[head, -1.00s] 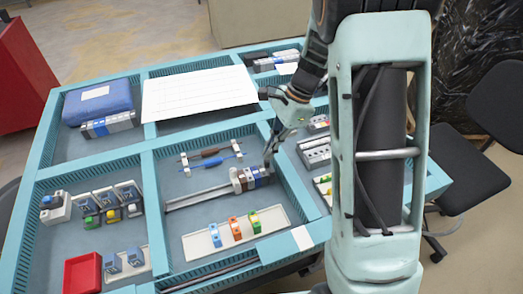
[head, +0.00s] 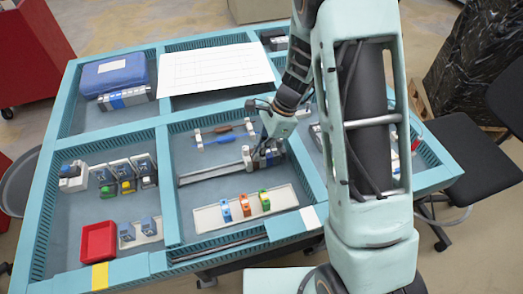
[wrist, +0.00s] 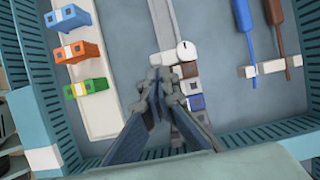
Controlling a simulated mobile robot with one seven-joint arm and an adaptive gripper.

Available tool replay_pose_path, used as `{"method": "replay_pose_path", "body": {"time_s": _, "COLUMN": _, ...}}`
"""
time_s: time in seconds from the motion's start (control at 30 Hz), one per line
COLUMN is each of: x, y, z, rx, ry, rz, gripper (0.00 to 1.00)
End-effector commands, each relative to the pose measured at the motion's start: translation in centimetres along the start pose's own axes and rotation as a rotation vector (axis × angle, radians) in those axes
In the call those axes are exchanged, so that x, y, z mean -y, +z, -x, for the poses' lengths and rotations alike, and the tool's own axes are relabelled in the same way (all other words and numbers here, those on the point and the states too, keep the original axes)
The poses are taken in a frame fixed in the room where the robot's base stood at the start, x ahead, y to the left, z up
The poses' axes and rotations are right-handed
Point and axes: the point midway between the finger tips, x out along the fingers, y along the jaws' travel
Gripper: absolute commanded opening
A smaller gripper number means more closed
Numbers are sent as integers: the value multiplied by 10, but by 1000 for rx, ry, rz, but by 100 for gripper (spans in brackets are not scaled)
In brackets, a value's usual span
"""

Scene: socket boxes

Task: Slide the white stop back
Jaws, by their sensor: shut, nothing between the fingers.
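The white stop (wrist: 187,50) is a pale block with a round mark on top, on the grey rail (wrist: 158,18) in the wrist view. It stands at the end of a row of modules (wrist: 196,102), grey, brown, white and blue. In the head view the stop (head: 246,158) shows at the left end of the modules, partly near my fingers. My gripper (wrist: 166,78) is shut and empty, its tips beside the row, just below and left of the stop in the wrist view. I cannot tell whether the tips touch it. In the head view my gripper (head: 264,145) hides part of the modules.
A white strip with blue, orange and green clips (head: 245,205) lies in front of the rail. Two screwdrivers (head: 220,138) rest on white holders behind it. Teal divider walls (head: 166,190) bound the compartment. The left part of the rail (head: 205,175) is bare.

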Motion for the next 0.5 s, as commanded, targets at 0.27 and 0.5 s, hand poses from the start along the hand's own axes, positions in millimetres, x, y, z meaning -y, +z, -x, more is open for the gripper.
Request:
{"method": "replay_pose_path", "body": {"time_s": 0.27, "x": 0, "y": 13, "z": -4, "rx": 1, "ry": 2, "rz": 4, "gripper": 0}}
{"method": "replay_pose_path", "body": {"time_s": 0.5, "x": 0, "y": 46, "z": -18, "rx": 0, "ry": 1, "rz": 2, "gripper": 0}}
